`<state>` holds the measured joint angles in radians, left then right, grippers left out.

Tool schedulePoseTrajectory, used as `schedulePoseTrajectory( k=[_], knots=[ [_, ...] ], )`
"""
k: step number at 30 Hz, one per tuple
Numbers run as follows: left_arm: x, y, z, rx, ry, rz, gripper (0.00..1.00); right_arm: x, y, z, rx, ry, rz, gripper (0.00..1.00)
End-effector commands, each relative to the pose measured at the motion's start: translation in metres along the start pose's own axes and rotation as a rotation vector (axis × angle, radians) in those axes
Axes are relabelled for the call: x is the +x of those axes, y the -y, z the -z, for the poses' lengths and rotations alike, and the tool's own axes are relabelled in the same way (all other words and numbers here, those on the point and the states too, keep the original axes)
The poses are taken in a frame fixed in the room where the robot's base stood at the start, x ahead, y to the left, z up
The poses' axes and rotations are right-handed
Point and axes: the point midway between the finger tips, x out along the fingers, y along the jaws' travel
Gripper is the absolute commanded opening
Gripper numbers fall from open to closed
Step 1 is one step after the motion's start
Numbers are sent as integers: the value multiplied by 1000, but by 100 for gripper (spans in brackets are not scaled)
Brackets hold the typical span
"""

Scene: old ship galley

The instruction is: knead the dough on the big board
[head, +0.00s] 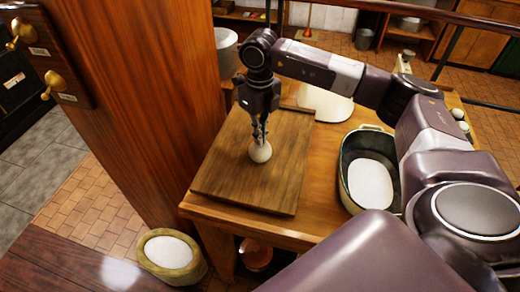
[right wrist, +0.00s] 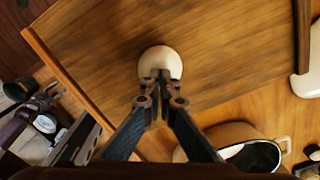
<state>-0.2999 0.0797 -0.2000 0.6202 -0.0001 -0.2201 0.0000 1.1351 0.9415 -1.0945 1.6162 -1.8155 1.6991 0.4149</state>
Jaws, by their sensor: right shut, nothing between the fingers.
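The dough is a small pale ball (head: 260,154) on the big wooden board (head: 225,165), which lies on the table. The dough also shows in the right wrist view (right wrist: 160,58), near the middle of the board (right wrist: 220,75). My right gripper (head: 260,137) points down with its fingers shut and empty. Its fingertips (right wrist: 160,76) are right at the top of the dough and hide part of it; I cannot tell whether they press into it. My left gripper is not in view.
An oval dark pan (head: 345,175) with white contents stands right of the board. A white flat thing (head: 327,105) lies behind the board. A wooden post (head: 135,100) rises close on the left. A sack (head: 155,268) with white contents stands at lower left.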

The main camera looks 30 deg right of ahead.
Motion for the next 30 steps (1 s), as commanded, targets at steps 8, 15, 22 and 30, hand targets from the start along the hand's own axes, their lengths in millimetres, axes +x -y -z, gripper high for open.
schedulePoseTrajectory(
  k=[8,15,22,30],
  knots=[
    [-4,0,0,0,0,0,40,-7,0,-1,1,4,1,0],
    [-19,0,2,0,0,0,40,-30,0,-1,1,6,0,0],
    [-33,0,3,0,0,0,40,-54,0,-1,1,6,0,0],
    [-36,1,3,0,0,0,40,-62,0,-1,1,5,1,0]
  ],
)
